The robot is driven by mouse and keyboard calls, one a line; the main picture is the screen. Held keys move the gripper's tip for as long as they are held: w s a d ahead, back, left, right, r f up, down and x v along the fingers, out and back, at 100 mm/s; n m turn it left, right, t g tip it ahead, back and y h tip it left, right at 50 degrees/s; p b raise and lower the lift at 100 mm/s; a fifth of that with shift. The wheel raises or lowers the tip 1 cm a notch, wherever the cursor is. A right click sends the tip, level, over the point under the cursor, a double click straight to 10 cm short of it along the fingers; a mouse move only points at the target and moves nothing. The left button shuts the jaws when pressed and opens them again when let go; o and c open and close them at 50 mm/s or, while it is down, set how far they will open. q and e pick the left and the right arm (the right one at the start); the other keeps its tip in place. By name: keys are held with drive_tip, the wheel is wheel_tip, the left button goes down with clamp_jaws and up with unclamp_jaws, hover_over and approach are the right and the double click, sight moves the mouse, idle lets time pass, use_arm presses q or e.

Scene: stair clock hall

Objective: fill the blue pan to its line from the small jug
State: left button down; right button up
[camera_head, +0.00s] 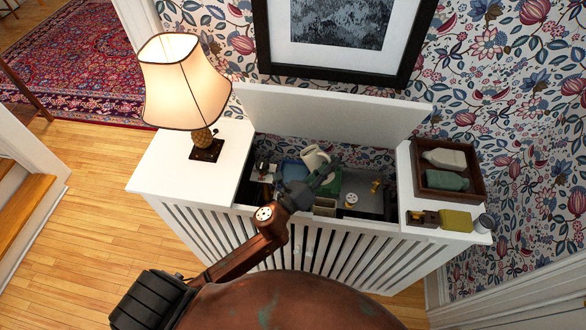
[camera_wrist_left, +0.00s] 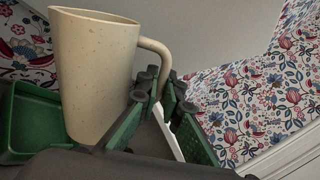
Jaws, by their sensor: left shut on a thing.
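The small cream speckled jug (camera_head: 313,158) is above the open well of the white cabinet. It shows large in the left wrist view (camera_wrist_left: 95,75), with its handle toward my gripper. My left gripper (camera_head: 328,168) is shut on the jug's handle; the fingers also show in the left wrist view (camera_wrist_left: 163,98). The blue pan (camera_head: 293,171) appears in the well, to the left of the jug and partly hidden by my arm. I cannot see its line or any contents. My right gripper is not in view.
A green tray (camera_wrist_left: 28,122) is below the jug; part of it shows in the head view (camera_head: 331,184). A lit lamp (camera_head: 184,85) stands left. The raised white lid (camera_head: 335,115) stands behind the well.

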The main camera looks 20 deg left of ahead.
use_arm(q)
drive_tip(key=shift+d+r+m, duration=0.25)
drive_tip(key=shift+r+m, duration=0.05)
drive_tip(key=shift+m, duration=0.2)
drive_tip(key=s+d+f+m+g+p, duration=0.1)
drive_tip(key=d+f+m+g+p, duration=0.15)
drive_tip(key=d+m+p, duration=0.45)
drive_tip(key=shift+m+t, duration=0.3)
drive_tip(key=shift+t, duration=0.05)
drive_tip(key=r+p, duration=0.1)
drive_tip(key=a+r+p, duration=0.1)
drive_tip(key=r+p, duration=0.1)
drive_tip(key=a+r+p, duration=0.1)
drive_tip(key=r+p, duration=0.1)
drive_tip(key=shift+s+r, duration=0.1)
drive_tip(key=shift+r, duration=0.1)
drive_tip(key=shift+f, duration=0.1)
drive_tip(key=s+a+f+n+t+y+b, duration=0.1)
drive_tip(key=s+a+n+y+b, duration=0.3)
drive_tip(key=s+a, duration=0.8)
drive_tip(key=s+y+b, duration=0.2)
drive_tip(key=y, duration=0.1)
drive_tip(key=shift+s+a+f+n+t, duration=0.25)
drive_tip(key=shift+a+f+n+t, duration=0.05)
drive_tip(key=shift+a+f+n, duration=0.1)
